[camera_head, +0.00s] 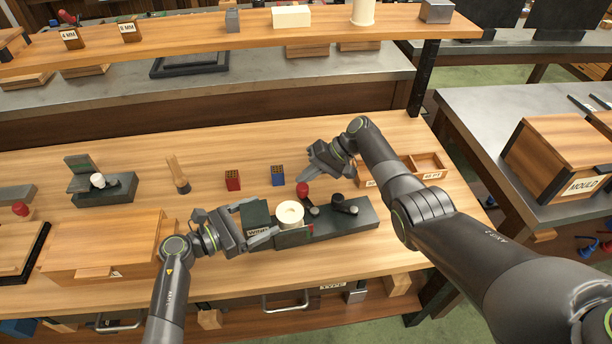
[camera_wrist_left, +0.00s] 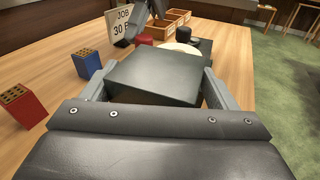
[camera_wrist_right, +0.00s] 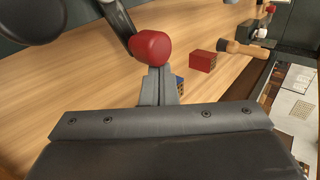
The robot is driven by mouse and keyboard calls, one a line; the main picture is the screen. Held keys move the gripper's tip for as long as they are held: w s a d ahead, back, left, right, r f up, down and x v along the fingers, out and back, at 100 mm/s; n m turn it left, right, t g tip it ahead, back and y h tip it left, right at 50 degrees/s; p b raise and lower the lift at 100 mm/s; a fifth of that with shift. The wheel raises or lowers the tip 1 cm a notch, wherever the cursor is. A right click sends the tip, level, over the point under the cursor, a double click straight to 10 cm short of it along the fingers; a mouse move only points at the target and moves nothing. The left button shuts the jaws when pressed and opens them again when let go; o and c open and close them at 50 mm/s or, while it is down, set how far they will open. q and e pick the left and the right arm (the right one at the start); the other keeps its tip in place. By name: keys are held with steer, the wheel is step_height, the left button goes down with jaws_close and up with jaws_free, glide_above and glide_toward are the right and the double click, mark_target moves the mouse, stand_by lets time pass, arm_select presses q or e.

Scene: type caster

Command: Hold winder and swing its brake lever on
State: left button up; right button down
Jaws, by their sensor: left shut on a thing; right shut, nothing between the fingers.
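The winder (camera_head: 345,222) is a long dark green-grey unit with a cream spool (camera_head: 290,213) and a block at its left end. My left gripper (camera_head: 257,222) is shut on that end block, which fills the left wrist view (camera_wrist_left: 155,80) between the fingers. A lever with a red knob (camera_head: 302,189) rises behind the spool; the knob also shows in the right wrist view (camera_wrist_right: 150,47). A dark crank with a black knob (camera_head: 338,199) sits to its right. My right gripper (camera_head: 308,177) is shut and empty, its fingertips right beside the red knob; contact is unclear.
A red block (camera_head: 233,180) and a blue block (camera_head: 278,175) stand behind the winder. A wooden box (camera_head: 105,245) is at left, and wooden trays (camera_head: 425,166) lie at right, behind my right arm. A shelf (camera_head: 200,40) runs above the bench. Bench right of the winder is clear.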

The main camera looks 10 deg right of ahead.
stand_by(0.6)
steer(key=d+r+n+t+h, duration=0.1)
steer(key=d+r+n, duration=0.3)
steer(key=d, duration=0.2)
steer(key=d+r+n+h, duration=0.1)
steer(key=d+r+n, duration=0.2)
steer(key=d+r, duration=0.3)
steer(key=x, duration=0.7)
steer(key=d+f+x, duration=0.1)
steer(key=x, duration=0.2)
steer(key=shift+a+f, duration=0.15)
steer(key=shift+f, duration=0.05)
arm_select(q)
steer(key=shift+f, duration=0.1)
arm_select(e)
steer(key=shift+s+a, duration=0.35)
steer(key=shift+a, duration=0.2)
steer(key=shift+s+a, duration=0.4)
steer(key=shift+a, duration=0.15)
steer(key=shift+s+a, duration=0.3)
steer(key=shift+a, duration=0.2)
steer(key=shift+w+a+n, duration=0.1)
steer(key=shift+n, duration=0.2)
